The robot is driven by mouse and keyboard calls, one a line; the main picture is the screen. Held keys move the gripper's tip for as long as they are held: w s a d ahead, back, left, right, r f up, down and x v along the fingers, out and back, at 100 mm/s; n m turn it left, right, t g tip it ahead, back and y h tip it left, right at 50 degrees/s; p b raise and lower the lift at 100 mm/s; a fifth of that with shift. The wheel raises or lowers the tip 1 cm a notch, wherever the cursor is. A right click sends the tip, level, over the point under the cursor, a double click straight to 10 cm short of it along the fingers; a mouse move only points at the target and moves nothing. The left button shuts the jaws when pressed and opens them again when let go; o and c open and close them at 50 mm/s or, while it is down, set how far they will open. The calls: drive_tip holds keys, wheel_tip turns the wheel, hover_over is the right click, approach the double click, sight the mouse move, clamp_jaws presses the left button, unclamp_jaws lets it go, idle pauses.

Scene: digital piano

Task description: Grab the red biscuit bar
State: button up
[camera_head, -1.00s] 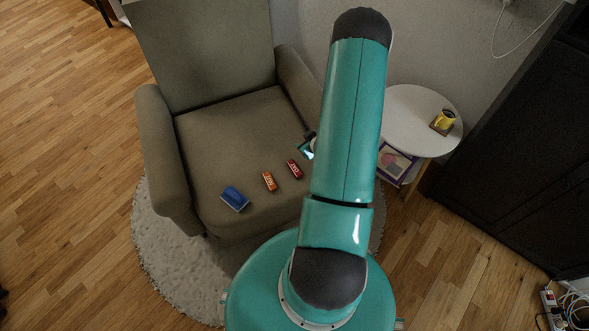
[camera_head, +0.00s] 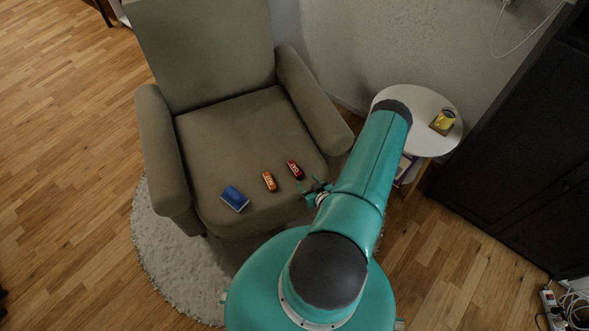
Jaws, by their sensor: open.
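The red biscuit bar (camera_head: 295,170) lies on the armchair seat, near the seat's front right part. It is dark red with white lettering. An orange bar (camera_head: 269,181) lies just to its left, apart from it. My gripper (camera_head: 312,187) is open and empty, just below and to the right of the red bar, near the front right of the seat. My arm hides part of the gripper's wrist. I cannot tell the gripper's exact height above the seat.
A blue box (camera_head: 235,199) lies farther left on the armchair (camera_head: 225,125). The chair's right armrest (camera_head: 312,100) rises beside the bars. The seat's back area is clear.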

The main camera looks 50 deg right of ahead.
sight(297, 171)
drive_tip(key=x, duration=0.9)
drive_tip(key=shift+a+f, duration=0.1)
drive_tip(key=shift+f, duration=0.05)
drive_tip(key=c, duration=1)
drive_tip(key=shift+c, duration=0.2)
